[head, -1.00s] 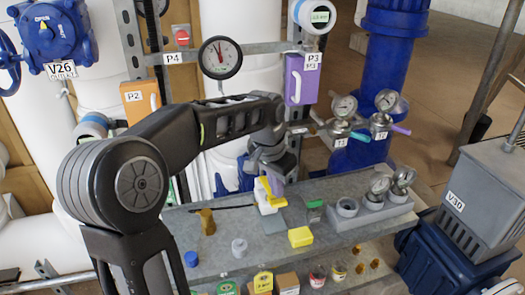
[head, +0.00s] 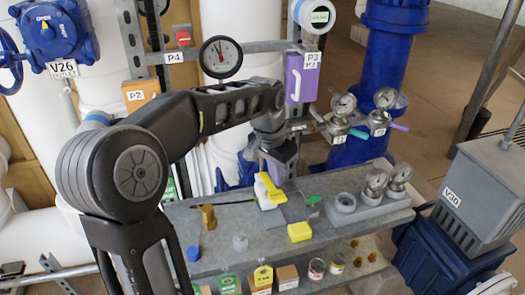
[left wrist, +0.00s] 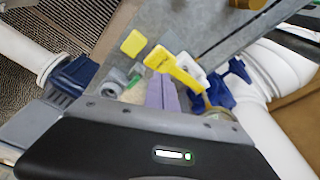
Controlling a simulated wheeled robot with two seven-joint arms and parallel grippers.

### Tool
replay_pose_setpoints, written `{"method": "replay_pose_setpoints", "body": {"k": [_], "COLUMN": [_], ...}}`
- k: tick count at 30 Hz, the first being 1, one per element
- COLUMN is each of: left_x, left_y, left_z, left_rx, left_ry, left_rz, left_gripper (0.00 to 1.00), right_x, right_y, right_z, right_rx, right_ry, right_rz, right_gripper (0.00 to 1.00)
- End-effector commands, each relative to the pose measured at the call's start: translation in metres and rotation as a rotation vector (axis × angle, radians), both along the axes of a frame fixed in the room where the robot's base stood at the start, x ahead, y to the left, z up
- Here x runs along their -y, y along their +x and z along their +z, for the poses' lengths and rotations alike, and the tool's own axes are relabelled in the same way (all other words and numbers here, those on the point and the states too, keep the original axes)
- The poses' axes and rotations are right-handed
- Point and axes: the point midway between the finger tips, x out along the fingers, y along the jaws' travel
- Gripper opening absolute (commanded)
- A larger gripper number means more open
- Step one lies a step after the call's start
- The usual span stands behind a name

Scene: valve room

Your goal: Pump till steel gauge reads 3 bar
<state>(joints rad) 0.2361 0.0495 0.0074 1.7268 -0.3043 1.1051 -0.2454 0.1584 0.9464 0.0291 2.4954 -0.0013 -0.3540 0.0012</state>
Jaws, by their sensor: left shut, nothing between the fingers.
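A small hand pump with a yellow lever (head: 268,187) and a pale body stands on the grey bench (head: 225,222). The yellow lever also shows in the left wrist view (left wrist: 172,68). My left gripper (head: 272,168) is shut and empty, just above and behind the lever. Its purple fingers (left wrist: 162,96) show beside the lever in the wrist view; I cannot tell whether they touch it. Two steel gauges (head: 376,178) (head: 401,173) stand on a grey block at the bench's right. A larger black-rimmed dial (head: 221,57) hangs at P4. The small dials are too small to read. My right gripper is not in view.
A yellow block (head: 300,231), a brass fitting (head: 208,216) and a blue cap (head: 193,254) are on the bench. Jars and boxes line the lower shelf. Valves with gauges (head: 342,104) and a purple box (head: 301,78) are behind. A grey V30 unit (head: 482,200) stands right.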

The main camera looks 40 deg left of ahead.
Motion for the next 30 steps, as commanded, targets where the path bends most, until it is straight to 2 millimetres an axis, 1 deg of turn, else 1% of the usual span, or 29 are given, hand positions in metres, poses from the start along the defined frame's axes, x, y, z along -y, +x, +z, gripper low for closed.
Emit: {"method": "replay_pose_setpoints", "body": {"k": [4, 7, 15, 18, 30], "left_x": [0.0, 0.0, 0.0, 0.0, 0.0], "left_y": [0.0, 0.0, 0.0, 0.0, 0.0], "left_z": [0.001, 0.008, 0.042, 0.05, 0.05], "left_rx": [0.0, 0.0, 0.001, 0.001, 0.0], "left_ry": [0.0, 0.0, 0.0, 0.0, 0.0], "left_rz": [0.0, 0.0, 0.0, 0.0, 0.0], "left_gripper": [0.0, 0.0, 0.0, 0.0, 0.0], "right_x": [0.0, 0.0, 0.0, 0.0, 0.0], "right_y": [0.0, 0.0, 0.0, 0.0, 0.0], "right_z": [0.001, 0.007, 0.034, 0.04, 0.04], "right_rx": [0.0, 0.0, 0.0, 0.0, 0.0], "right_ry": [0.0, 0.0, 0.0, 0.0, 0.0], "right_rz": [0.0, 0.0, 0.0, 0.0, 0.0], "right_gripper": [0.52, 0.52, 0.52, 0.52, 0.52]}}
